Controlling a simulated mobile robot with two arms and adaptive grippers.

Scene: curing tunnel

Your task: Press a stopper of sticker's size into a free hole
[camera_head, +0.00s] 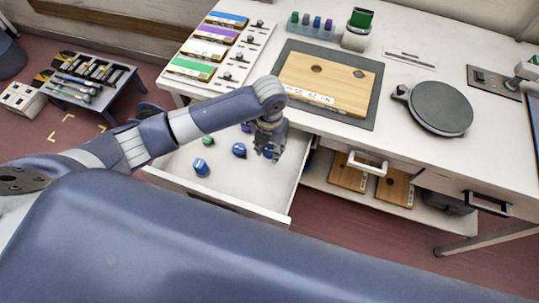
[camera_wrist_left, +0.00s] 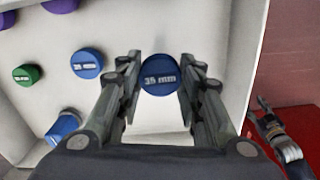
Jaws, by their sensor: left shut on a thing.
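My left gripper (camera_head: 268,152) is shut on a blue stopper (camera_wrist_left: 160,76) marked 35 mm, over the open drawer (camera_head: 232,198). Its fingers (camera_wrist_left: 158,95) stand on both sides of the stopper in the left wrist view. Other stoppers lie in the drawer: a blue one (camera_head: 238,150) also marked 35 mm, a tipped blue one (camera_head: 201,167), a green one (camera_head: 208,140) and purple ones (camera_head: 246,127). A wooden board (camera_head: 330,85) with two dark round spots lies on a grey mat; its front sticker (camera_head: 308,97) is too small to read. What looks like my right gripper (camera_wrist_left: 275,132) shows beyond the drawer wall.
A round dark plate (camera_head: 440,108) stands right of the board. Wooden boards (camera_head: 393,190) lie on the lower shelf.

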